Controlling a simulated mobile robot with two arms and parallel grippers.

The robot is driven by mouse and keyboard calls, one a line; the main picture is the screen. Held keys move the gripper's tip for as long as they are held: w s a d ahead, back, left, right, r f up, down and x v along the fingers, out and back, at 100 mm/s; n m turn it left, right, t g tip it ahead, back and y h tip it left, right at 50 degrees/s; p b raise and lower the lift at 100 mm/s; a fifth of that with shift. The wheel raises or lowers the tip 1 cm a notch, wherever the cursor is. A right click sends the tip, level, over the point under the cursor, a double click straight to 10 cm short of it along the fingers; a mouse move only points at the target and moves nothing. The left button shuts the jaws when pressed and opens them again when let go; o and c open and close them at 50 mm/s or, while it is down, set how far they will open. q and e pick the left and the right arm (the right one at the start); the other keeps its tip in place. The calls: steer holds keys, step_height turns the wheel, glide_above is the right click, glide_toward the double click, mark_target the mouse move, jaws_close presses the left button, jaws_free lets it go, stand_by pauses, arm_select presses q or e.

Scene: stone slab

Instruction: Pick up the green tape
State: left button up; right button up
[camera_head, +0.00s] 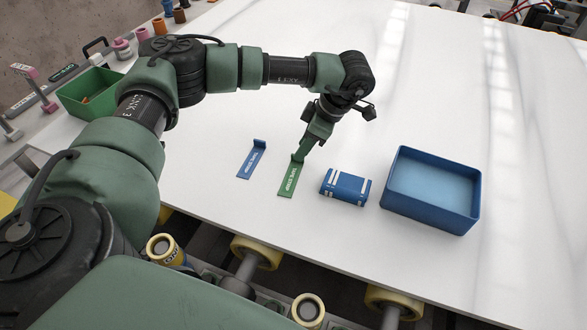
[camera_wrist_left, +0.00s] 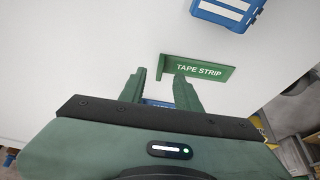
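The green tape strip (camera_head: 288,181) lies flat on the white slab, with a raised tab at its far end. It also shows in the left wrist view (camera_wrist_left: 208,70), marked "TAPE STRIP". My left gripper (camera_head: 299,156) is pointed down at the tab end. In the wrist view its two fingers (camera_wrist_left: 160,76) are apart, with the tab at or just beyond the gap between their tips. I cannot tell whether they touch it. Nothing is held. My right gripper is not in view.
A similar blue strip (camera_head: 252,160) lies to the left, and a blue-and-white box (camera_head: 345,187) to the right. A blue open bin (camera_head: 425,214) stands farther right. The slab behind is clear.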

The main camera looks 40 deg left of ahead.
arm_select(q)
steer(key=shift+x, duration=1.4)
jaws_close()
steer(key=shift+r, duration=0.1)
